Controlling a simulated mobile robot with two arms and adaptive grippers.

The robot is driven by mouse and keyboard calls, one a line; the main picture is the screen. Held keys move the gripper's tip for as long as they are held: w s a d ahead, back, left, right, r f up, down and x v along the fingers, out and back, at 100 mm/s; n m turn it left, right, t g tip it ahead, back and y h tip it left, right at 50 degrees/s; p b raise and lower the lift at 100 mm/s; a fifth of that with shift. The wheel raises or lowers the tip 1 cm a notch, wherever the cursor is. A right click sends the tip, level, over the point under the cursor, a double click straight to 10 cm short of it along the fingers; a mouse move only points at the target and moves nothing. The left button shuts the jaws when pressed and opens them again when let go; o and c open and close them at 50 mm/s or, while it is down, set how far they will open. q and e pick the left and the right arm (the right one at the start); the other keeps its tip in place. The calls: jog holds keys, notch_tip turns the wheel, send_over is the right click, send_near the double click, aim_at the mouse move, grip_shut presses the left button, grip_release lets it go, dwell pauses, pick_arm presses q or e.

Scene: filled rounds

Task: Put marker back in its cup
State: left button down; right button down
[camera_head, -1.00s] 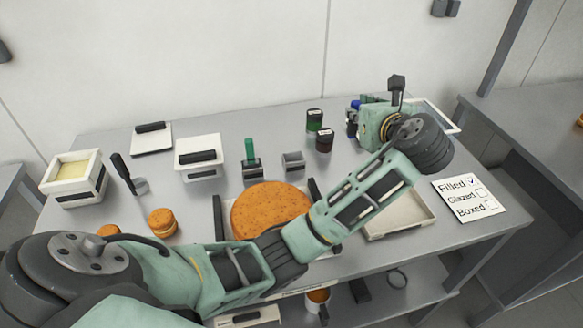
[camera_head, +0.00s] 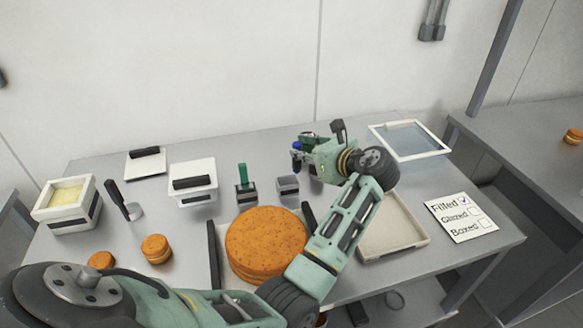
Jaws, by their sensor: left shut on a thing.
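My left gripper (camera_head: 299,158) is shut on a blue marker (camera_head: 297,146), of which only a small blue part shows. It is above and slightly right of a small grey cup (camera_head: 288,185), apart from it as far as I can tell. The cup looks empty. Left of it, a green marker (camera_head: 242,174) stands upright in a dark cup (camera_head: 246,193). My right gripper is not in view.
A large orange round cake (camera_head: 266,243) lies in front of the cups. A checklist card (camera_head: 461,217) with "Filled" ticked lies at right. An empty tray (camera_head: 392,226) and a glass-like framed panel (camera_head: 410,140) are on the right side.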

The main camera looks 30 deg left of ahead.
aim_at(292, 159)
pick_arm(q)
jog(key=shift+s+a+f, duration=0.9)
jog(key=shift+s+a, duration=0.1)
jog(key=shift+s, duration=0.1)
notch_tip(292, 159, down, 3)
jog(key=shift+f+p, duration=0.15)
jog(key=shift+p, duration=0.4)
jog(key=shift+f, duration=0.4)
jog(key=shift+f, duration=0.15)
jog(key=c, duration=1.6)
grip_release()
